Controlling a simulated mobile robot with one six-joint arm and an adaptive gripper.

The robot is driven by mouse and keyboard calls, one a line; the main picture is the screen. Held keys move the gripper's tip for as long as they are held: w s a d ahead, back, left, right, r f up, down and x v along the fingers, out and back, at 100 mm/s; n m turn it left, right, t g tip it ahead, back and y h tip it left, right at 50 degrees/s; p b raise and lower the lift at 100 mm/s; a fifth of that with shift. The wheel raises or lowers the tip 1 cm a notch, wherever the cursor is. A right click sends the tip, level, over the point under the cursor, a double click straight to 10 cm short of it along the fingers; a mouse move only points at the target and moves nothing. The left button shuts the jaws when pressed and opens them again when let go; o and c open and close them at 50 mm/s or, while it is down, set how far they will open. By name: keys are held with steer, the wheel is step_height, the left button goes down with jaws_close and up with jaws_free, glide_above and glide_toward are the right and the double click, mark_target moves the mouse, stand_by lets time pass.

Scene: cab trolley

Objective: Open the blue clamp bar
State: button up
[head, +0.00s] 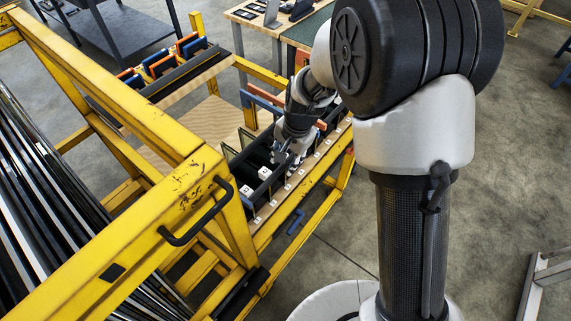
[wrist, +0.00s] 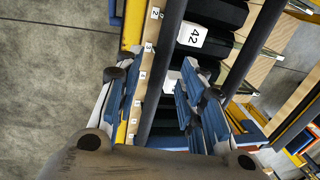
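A small blue bracket-shaped bar (head: 295,222) hangs below the front edge of the yellow trolley in the head view. A blue piece at the top left of the wrist view (wrist: 115,14) may be the same part. I cannot tell which blue part is the clamp bar. My gripper (head: 284,155) points down over the front slotted rack. In the wrist view my gripper (wrist: 152,78) has its blue-padded fingers spread apart, with a dark round bar (wrist: 168,75) and the numbered wooden strip (wrist: 143,65) showing between them. Nothing is seen held; contact with the bar is unclear.
The yellow trolley frame (head: 130,95) with a black handle (head: 196,222) stands at left. A white label marked 42 (wrist: 193,34) sits on a black part in the rack. A second rack (head: 165,75) lies behind. The concrete floor (head: 505,150) at right is largely clear.

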steer(key=shift+w+a+f, duration=0.1)
steer(key=shift+f, duration=0.7)
jaws_close()
stand_by(0.3)
